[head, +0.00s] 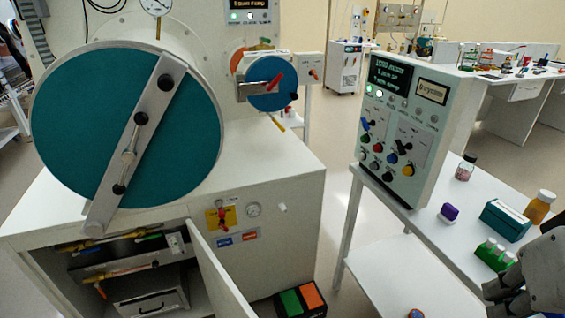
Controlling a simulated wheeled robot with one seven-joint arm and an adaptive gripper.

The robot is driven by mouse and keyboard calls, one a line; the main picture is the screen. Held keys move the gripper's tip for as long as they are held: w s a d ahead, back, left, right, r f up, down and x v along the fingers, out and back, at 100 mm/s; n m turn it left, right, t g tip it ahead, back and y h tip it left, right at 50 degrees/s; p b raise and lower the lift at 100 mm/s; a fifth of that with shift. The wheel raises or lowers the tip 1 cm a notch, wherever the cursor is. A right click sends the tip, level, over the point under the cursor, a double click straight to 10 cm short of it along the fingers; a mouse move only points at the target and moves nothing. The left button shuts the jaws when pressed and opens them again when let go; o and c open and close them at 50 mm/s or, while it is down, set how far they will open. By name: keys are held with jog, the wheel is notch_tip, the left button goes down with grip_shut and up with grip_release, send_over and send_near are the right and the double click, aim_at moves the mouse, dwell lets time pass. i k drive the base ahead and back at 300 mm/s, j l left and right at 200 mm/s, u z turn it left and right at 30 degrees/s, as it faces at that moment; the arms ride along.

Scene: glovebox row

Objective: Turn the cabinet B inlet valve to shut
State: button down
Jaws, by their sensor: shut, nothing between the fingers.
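A small valve with a red handle (220,213) sits on a yellow plate on the front of the white cabinet under the large teal round door. The handle looks roughly upright; its label is too small to read, so I cannot tell whether it is the cabinet B inlet valve. Inside the open cabinet (30,262), pipes with yellow and orange parts (85,245) run across, partly hidden in shadow. My gripper (497,290) is at the lower right edge, partly cut off, shut and empty, over the right-hand table and far from the red handle.
The cabinet's door (222,272) stands open into the room. A control panel (405,130) with coloured knobs stands on the white table at right. Near my gripper are a green rack (495,254), a teal box (504,221) and an amber bottle (540,207). Floor shows between cabinet and table.

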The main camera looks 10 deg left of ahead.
aim_at(75, 253)
jog(key=k+j+u, duration=0.2)
jog(key=k, duration=0.45)
jog(key=i+j+u, duration=0.1)
jog(key=u, duration=0.8)
jog(key=i+u, duration=0.15)
jog(key=u, duration=0.3)
jog(key=i+j, duration=0.1)
jog(key=i, duration=0.35)
jog(key=i+j, duration=0.1)
jog(key=i, duration=0.4)
